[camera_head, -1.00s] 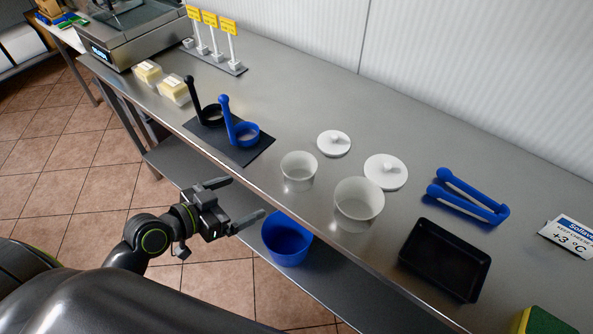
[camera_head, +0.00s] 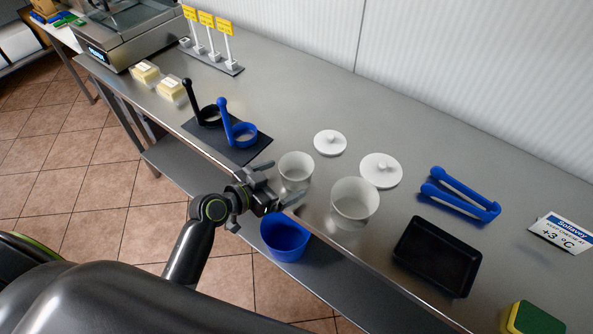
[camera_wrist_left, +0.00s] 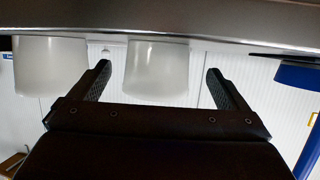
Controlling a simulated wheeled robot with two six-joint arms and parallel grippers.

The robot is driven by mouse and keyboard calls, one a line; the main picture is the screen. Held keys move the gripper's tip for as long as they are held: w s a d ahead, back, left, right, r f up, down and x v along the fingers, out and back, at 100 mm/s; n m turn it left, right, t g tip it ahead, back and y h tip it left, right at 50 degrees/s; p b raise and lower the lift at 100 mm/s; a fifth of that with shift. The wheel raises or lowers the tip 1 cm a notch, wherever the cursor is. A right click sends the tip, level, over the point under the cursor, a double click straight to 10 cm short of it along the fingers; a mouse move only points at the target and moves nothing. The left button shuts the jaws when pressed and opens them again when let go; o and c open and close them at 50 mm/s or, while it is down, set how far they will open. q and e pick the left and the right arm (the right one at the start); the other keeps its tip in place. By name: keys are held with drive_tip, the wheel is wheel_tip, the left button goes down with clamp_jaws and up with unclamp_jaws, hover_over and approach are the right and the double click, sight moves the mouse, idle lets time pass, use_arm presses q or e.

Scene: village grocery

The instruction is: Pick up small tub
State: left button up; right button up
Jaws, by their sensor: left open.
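The small white tub (camera_head: 296,168) stands upright on the metal counter, left of the larger white tub (camera_head: 355,203). My left gripper (camera_head: 284,182) is open at the counter's front edge, its fingers pointing at the small tub from the front. In the left wrist view, which is upside down, the small tub (camera_wrist_left: 157,68) shows between the two open fingers (camera_wrist_left: 160,80), a little beyond them. The larger tub (camera_wrist_left: 48,65) is to the left there. I cannot tell whether the fingers touch the small tub. My right gripper is not in view.
Two white lids (camera_head: 330,142) lie behind the tubs. A black mat (camera_head: 232,150) with black and blue ring tools is at left. Blue tongs (camera_head: 460,195) and a black tray (camera_head: 437,257) are at right. A blue bin (camera_head: 284,240) is below the counter edge.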

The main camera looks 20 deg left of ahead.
sight(306, 170)
use_arm(q)
drive_tip(key=shift+w+d+p, duration=0.3)
drive_tip(key=shift+w+p, duration=0.05)
drive_tip(key=shift+w, duration=0.1)
drive_tip(key=p+x, duration=0.1)
drive_tip(key=x, duration=0.2)
drive_tip(key=shift+d, duration=0.1)
drive_tip(key=shift+w+d+f, duration=0.25)
drive_tip(key=shift+w+f, duration=0.05)
drive_tip(key=shift+w, duration=0.15)
drive_tip(key=c, duration=1)
drive_tip(key=shift+c, duration=0.2)
